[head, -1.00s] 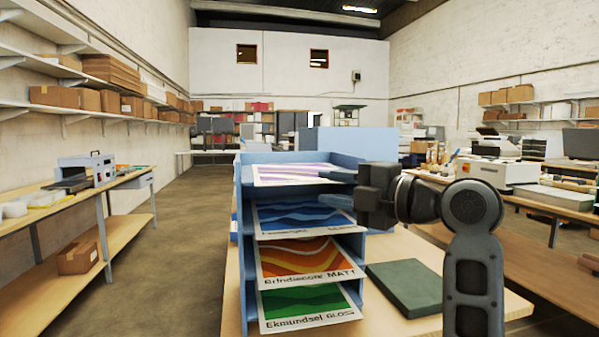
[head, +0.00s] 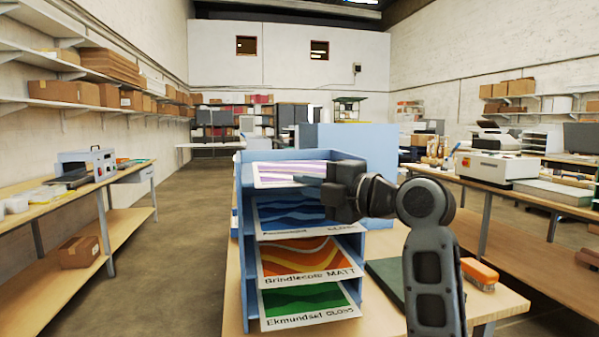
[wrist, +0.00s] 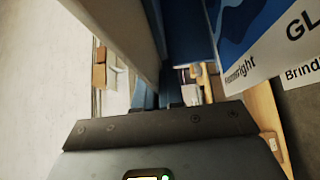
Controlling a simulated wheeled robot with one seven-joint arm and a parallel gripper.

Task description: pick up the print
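Several prints lie in the tiers of a blue tray rack (head: 243,250). The top one is a purple-striped print (head: 285,174). Below it are a blue-wave print (head: 288,218), an orange print (head: 300,258) marked Brindlecote MATT, and a green print (head: 310,300) marked Ekmundsel GLOSS. My gripper (head: 318,192) is open and empty, at the rack's front right, level with the top two tiers. It covers part of the blue-wave print. In the wrist view, the blue-wave print (wrist: 240,25) is at the upper right. I cannot tell whether my fingers touch any print.
The rack stands on a wooden table (head: 400,240). A side bench (head: 110,185) stands at left. The floor (head: 185,255) between is clear.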

